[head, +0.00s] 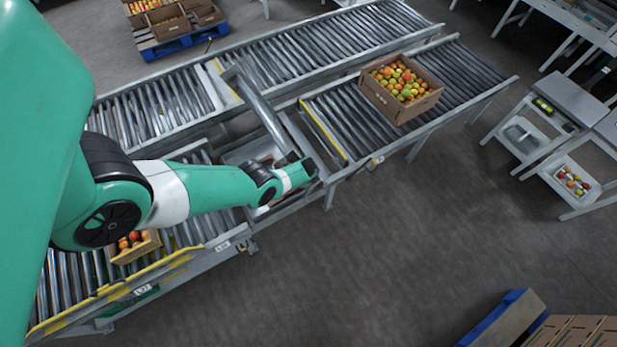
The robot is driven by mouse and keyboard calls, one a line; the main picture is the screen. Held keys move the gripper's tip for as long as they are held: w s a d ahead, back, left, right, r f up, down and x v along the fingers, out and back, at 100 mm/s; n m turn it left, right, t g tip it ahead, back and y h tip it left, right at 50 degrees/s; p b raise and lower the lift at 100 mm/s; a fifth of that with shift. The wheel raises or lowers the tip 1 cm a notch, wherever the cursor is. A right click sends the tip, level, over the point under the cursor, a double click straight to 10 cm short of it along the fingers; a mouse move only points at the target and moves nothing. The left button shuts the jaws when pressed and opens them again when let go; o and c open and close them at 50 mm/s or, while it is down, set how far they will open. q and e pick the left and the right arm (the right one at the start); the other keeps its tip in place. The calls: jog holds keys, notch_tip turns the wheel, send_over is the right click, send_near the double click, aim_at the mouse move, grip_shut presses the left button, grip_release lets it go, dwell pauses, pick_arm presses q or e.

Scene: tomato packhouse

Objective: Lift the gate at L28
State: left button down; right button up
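A grey metal bar, which looks like the gate (262,108), slants across the gap between two roller conveyor sections. Its lower end is close to my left gripper (308,166). The L28 label (222,246) is on the near conveyor's side rail, below my arm. My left arm reaches in from the left over the near conveyor, and its gripper is at the gap's right side. The fingers are small and partly hidden, so I cannot tell whether they touch the bar or are open. My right gripper is not in view.
A cardboard box of tomatoes (402,90) sits on the right conveyor (330,112). A smaller box of tomatoes (133,246) is on the near conveyor under my arm, near the L27 label (141,291). Grey stands (567,98) are at right. The floor at lower middle is clear.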

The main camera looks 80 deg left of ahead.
pick_arm(q)
jog(key=shift+w+a+r, duration=0.1)
jog(key=shift+w, duration=0.1)
jog(key=c, duration=0.8)
grip_release()
jog(key=shift+s, duration=0.1)
jog(key=shift+c, duration=0.2)
jog(key=shift+r, duration=0.1)
